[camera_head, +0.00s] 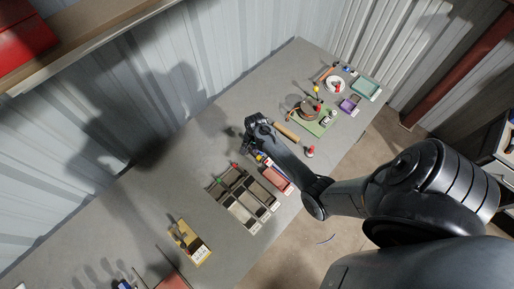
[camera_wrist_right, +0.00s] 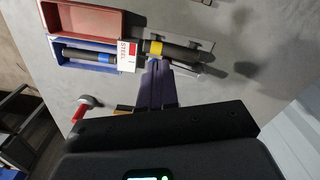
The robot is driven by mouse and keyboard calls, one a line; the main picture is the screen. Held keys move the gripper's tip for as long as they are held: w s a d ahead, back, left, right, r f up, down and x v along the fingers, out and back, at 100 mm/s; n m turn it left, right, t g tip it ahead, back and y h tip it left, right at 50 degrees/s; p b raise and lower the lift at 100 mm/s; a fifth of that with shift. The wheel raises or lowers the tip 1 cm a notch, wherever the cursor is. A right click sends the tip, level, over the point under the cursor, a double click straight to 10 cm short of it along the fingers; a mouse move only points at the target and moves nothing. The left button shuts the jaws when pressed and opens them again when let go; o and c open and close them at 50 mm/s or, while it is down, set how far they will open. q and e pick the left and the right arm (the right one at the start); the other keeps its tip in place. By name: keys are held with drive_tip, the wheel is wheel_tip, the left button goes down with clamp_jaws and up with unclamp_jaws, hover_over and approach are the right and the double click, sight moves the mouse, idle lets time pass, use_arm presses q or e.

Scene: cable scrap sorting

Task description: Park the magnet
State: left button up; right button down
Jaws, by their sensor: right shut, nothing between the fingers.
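I cannot tell for sure which thing is the magnet. A dark rod with a yellow band (camera_wrist_right: 178,51) lies across the bin edge in the right wrist view, by a white and red label reading STEEL (camera_wrist_right: 127,55). A second dark rod with a blue band (camera_wrist_right: 88,55) lies in the blue bin (camera_wrist_right: 60,45). My right gripper (camera_wrist_right: 157,85) is shut and empty, its fingers just below the yellow-banded rod; contact is unclear. In the head view my right wrist hides much of this spot. My left gripper is not in view.
The red bin (camera_wrist_right: 110,18) adjoins the blue one. Dark labelled bins (camera_head: 243,200) and a yellow labelled holder (camera_head: 190,243) stand on the grey table (camera_head: 150,205). A red-topped object (camera_head: 310,152) stands near the edge; a green mat (camera_head: 318,129) lies farther off.

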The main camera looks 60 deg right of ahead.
wheel_tip(320, 180, down, 7)
drive_tip(key=b, duration=0.3)
drive_tip(key=shift+f, duration=0.2)
drive_tip(key=d, duration=0.1)
drive_tip(key=s+d+b, duration=0.1)
drive_tip(key=d, duration=0.1)
drive_tip(key=shift+d+r, duration=0.15)
drive_tip(key=shift+r, duration=0.05)
drive_tip(key=shift+s+d+b, duration=0.3)
drive_tip(key=shift+d+b, duration=0.3)
drive_tip(key=shift+d, duration=0.2)
drive_tip(key=shift+d+r, duration=0.1)
drive_tip(key=shift+d, duration=0.25)
drive_tip(key=d, duration=0.3)
drive_tip(key=shift+d+b, duration=0.15)
drive_tip(key=shift+b, duration=0.2)
drive_tip(key=shift+w+d+b, duration=0.25)
drive_tip(key=shift+d+b, duration=0.1)
drive_tip(key=shift+d, duration=0.35)
drive_tip(key=shift+w+d+b, duration=0.35)
drive_tip(key=shift+d+b, duration=0.05)
drive_tip(key=shift+d, duration=0.15)
drive_tip(key=shift+w+d, duration=0.15)
drive_tip(key=shift+d, duration=0.05)
